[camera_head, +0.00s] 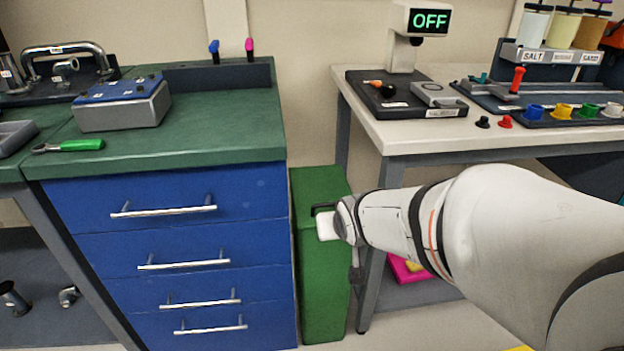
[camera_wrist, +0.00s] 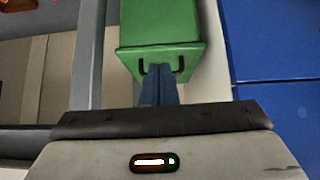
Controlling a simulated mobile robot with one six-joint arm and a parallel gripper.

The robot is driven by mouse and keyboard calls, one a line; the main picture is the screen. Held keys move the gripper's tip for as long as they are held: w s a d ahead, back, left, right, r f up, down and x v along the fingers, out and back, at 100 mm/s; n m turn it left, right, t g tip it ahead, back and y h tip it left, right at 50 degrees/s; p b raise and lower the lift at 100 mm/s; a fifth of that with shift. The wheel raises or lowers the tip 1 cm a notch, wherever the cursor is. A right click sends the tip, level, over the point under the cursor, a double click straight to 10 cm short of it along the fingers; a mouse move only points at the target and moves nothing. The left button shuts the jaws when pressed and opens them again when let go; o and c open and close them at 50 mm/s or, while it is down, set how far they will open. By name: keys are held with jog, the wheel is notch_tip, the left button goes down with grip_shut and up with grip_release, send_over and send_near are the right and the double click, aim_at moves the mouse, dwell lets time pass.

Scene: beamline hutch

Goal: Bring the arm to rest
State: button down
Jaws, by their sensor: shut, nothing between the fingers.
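My arm reaches in from the right of the head view, bent, with its wrist in front of a tall green box (camera_head: 322,290). My gripper (camera_head: 357,280) hangs below the wrist, small and partly dark in this view. In the wrist view my gripper (camera_wrist: 160,72) shows two blue-grey fingers pressed together with nothing between them. They overlap the green box (camera_wrist: 160,30) in the picture, between the two visible ends of its black handle (camera_wrist: 180,68). I cannot tell how far the fingers are from the handle.
A blue drawer cabinet (camera_head: 180,245) with a green top stands left of the box. A white table (camera_head: 400,135) stands right, bearing trays and a stand with an "OFF" display (camera_head: 430,20). A pink item (camera_head: 400,270) lies below it. Clear floor shows at the bottom.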

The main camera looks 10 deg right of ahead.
jog(key=s+r+g+p, duration=0.2)
jog(key=s+r+p, duration=0.2)
jog(key=r+p, duration=0.6)
jog(key=s+a+r+g+p, duration=0.1)
jog(key=s+r+p, duration=0.4)
jog(key=r+p, duration=0.5)
jog(key=s+a+r+g+p, duration=0.1)
jog(key=s+r+p, duration=0.3)
jog(key=r+p, duration=0.5)
jog(key=shift+s+a+r+n+g+y+p, duration=0.25)
jog(key=shift+r+n+g+y+p, duration=0.15)
jog(key=shift+r+g, duration=0.5)
